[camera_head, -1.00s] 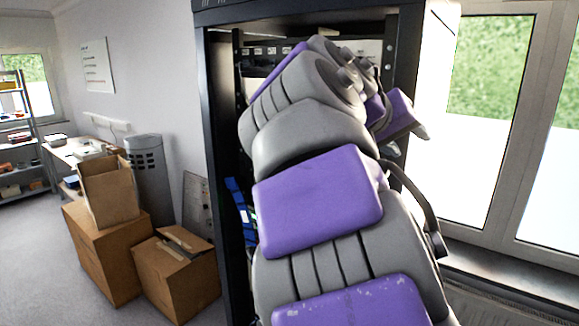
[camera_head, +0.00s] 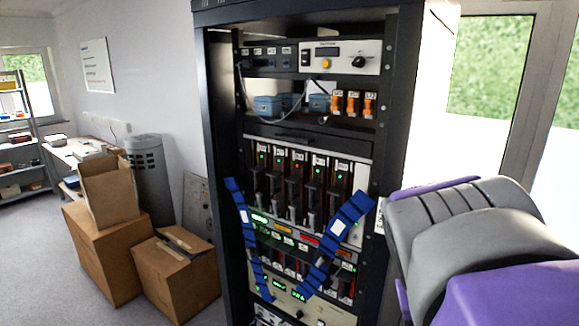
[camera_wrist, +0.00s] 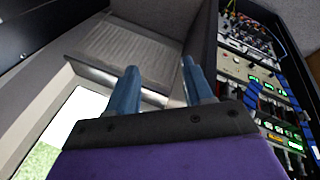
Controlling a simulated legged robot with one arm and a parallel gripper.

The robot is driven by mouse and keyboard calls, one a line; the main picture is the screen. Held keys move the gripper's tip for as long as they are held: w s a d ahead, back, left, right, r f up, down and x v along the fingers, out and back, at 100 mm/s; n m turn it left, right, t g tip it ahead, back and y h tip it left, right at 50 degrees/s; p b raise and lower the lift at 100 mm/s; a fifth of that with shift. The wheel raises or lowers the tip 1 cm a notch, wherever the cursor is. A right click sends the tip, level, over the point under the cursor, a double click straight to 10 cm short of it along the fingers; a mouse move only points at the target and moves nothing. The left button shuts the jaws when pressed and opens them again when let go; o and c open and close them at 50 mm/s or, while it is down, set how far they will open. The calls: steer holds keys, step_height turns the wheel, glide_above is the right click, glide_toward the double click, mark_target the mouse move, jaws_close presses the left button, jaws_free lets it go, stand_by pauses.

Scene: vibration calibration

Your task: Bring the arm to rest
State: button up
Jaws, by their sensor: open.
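My gripper shows in the wrist view (camera_wrist: 157,88), with its two blue fingers apart and nothing between them. The fingers point toward a pale ribbed panel (camera_wrist: 125,48) and the window side, with the rack off to the right in that view. In the head view my purple and grey arm fills the lower right, beside the rack and in front of the window. The gripper itself is out of the head view.
A black equipment rack (camera_head: 225,180) stands in the middle, its front uncovered, with blue straps (camera_head: 337,232) across it. Orange-tagged parts and blue boxes (camera_head: 268,106) sit on its upper shelf. Cardboard boxes (camera_head: 105,245) stand on the floor at left. A window (camera_head: 490,95) is at right.

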steer(key=s+a+f+g+y, duration=0.1)
steer(key=s+a+f+y, duration=0.1)
steer(key=s+a+f, duration=0.2)
steer(key=s+a+f+n+g+y, duration=0.1)
steer(key=s+a+f, duration=0.4)
steer(key=s+f, duration=0.6)
steer(key=s+g+y, duration=0.1)
steer(key=s, duration=0.2)
steer(key=shift+f+n+g, duration=0.25)
steer(key=shift+n+g, duration=0.05)
steer(key=shift+w, duration=0.1)
stand_by(0.6)
